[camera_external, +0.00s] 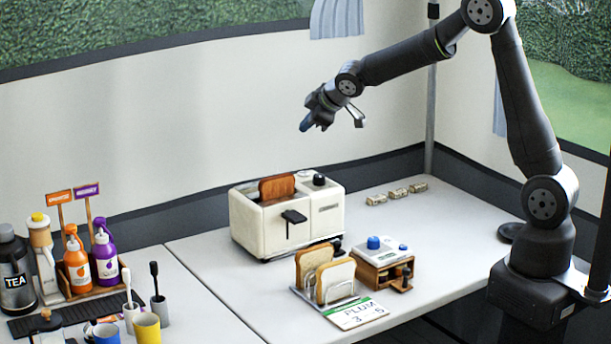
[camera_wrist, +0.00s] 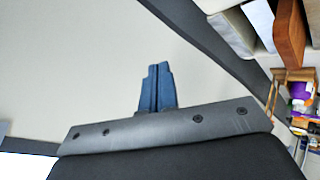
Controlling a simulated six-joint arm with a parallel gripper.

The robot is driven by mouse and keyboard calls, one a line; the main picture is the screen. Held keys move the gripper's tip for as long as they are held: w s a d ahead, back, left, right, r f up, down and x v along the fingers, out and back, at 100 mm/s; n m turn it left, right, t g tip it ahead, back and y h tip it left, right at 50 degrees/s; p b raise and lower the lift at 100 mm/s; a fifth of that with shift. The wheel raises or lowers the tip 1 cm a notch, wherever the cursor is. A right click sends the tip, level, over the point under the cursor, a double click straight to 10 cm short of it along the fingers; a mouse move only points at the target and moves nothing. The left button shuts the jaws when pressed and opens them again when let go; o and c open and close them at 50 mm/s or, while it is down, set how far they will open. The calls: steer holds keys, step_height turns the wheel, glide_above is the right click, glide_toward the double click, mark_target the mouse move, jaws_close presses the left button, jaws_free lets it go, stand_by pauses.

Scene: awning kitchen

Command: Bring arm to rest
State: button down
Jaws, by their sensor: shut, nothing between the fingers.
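My gripper (camera_external: 306,125) is up in the air, to the upper right of the toaster and well above the table, in front of the pale wall. In the wrist view its blue fingers (camera_wrist: 157,88) are together with nothing between them. The arm is raised and bent, reaching left from its base at the right of the table. The gripper touches nothing.
A white toaster (camera_external: 300,222) with a brown slice (camera_external: 277,188) in its slot stands below. In front are a rack with bread slices (camera_external: 337,282) and a small wooden box (camera_external: 383,268). Bottles (camera_external: 77,270) and cups (camera_external: 146,329) fill the left. Air around the gripper is clear.

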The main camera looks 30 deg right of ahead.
steer(key=s+d+r+m+g+h, duration=0.15)
steer(key=s+d+m, duration=0.25)
steer(key=s+d, duration=0.55)
steer(key=s+d+r+m+h, duration=0.15)
steer(key=s+d+m, duration=0.3)
steer(key=d, duration=0.95)
steer(key=s+d+m+g+h, duration=0.1)
steer(key=s+d+m+h, duration=0.25)
steer(key=s+d, duration=0.6)
steer(key=s+d+f+m+g, duration=0.1)
steer(key=s+d+m+g, duration=0.1)
steer(key=s+d+m, duration=0.6)
steer(key=s+a+f+n+y, duration=0.2)
steer(key=s+a+f+n, duration=0.2)
steer(key=s+a, duration=0.7)
steer(key=shift+s+a, duration=0.4)
steer(key=shift+s, duration=1.35)
steer(key=c, duration=2.2)
jaws_free()
